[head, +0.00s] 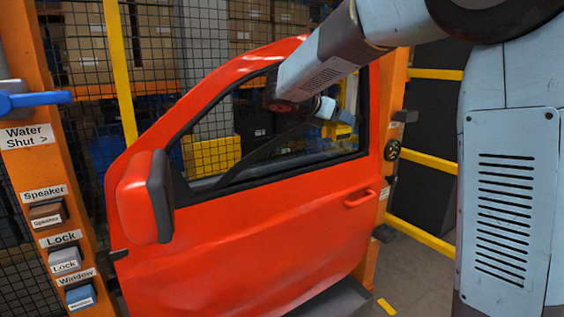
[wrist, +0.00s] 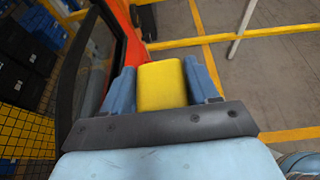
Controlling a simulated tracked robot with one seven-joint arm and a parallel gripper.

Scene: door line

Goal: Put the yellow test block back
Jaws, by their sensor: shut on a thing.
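The yellow test block (wrist: 161,87) is between the two blue fingers of my gripper (wrist: 163,84) in the wrist view. My gripper is shut on it, with a finger at each side of the block. In the head view my gripper (head: 325,108) shows at the window opening of the red door (head: 270,230), at the end of my arm. Yellow shows just right of it there, but I cannot tell how much of that is the block. In the wrist view the door's red edge and dark frame (wrist: 112,45) run close left of the block.
An orange post (head: 45,130) at the left carries a blue handle (head: 35,99) marked "Water Shut" and labelled Speaker, Lock and Window holders with blocks. Another orange post (head: 392,110) stands right of the door, with dark fittings. Yellow rails (head: 425,240) and a mesh fence are behind.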

